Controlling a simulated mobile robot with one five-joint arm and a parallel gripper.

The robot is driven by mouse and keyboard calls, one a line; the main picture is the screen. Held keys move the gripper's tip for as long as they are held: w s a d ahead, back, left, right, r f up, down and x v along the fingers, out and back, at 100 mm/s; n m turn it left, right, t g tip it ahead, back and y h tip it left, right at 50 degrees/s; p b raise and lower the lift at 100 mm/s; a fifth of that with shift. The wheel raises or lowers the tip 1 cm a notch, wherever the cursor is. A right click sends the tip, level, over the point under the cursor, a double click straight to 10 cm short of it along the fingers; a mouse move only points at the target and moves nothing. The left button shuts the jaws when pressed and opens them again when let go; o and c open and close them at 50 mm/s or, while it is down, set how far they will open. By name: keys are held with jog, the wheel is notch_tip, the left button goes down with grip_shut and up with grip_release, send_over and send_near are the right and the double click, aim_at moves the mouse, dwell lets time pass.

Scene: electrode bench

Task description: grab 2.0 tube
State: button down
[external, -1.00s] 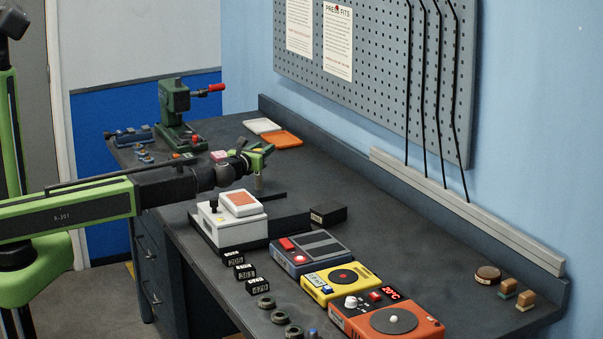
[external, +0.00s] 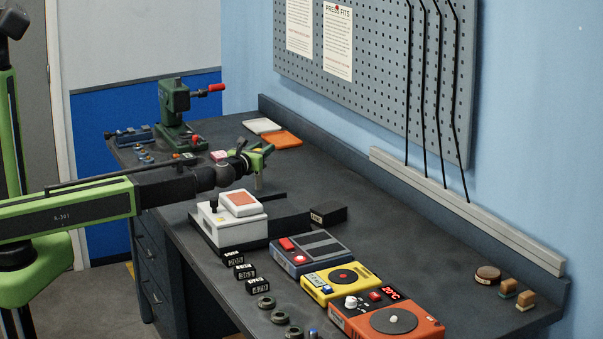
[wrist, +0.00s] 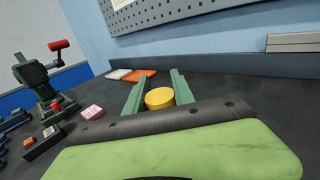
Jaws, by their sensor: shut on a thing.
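My gripper (external: 264,152) is stretched out over the bench behind the white boxy device. In the wrist view its two green jaws (wrist: 158,97) are closed on either side of a tube with a round yellow top (wrist: 160,98). In the external view the lower part of the tube (external: 259,183) hangs below the jaws as a short, dull tan, upright cylinder. I cannot tell whether its lower end touches the bench. No 2.0 marking can be read on it.
The white device (external: 232,222) with an orange-topped lid stands just in front of the tube. A green press (external: 177,115) is at the far left, with a pink block (external: 219,156) nearby. White and orange trays (external: 281,139) lie by the wall.

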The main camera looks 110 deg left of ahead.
jog(key=shift+r, duration=0.15)
jog(key=w+d+r+p, duration=0.4)
jog(key=d+r+p, duration=0.6)
jog(key=p, duration=0.1)
jog(key=shift+w+d+r, duration=0.3)
jog(key=shift+d+r, duration=0.05)
jog(key=shift+c, duration=2.2)
grip_release()
jog(key=s+d, duration=0.1)
jog(key=d, duration=1)
jog(key=shift+s+d, duration=0.3)
jog(key=shift+d, duration=0.1)
jog(key=c, duration=1.1)
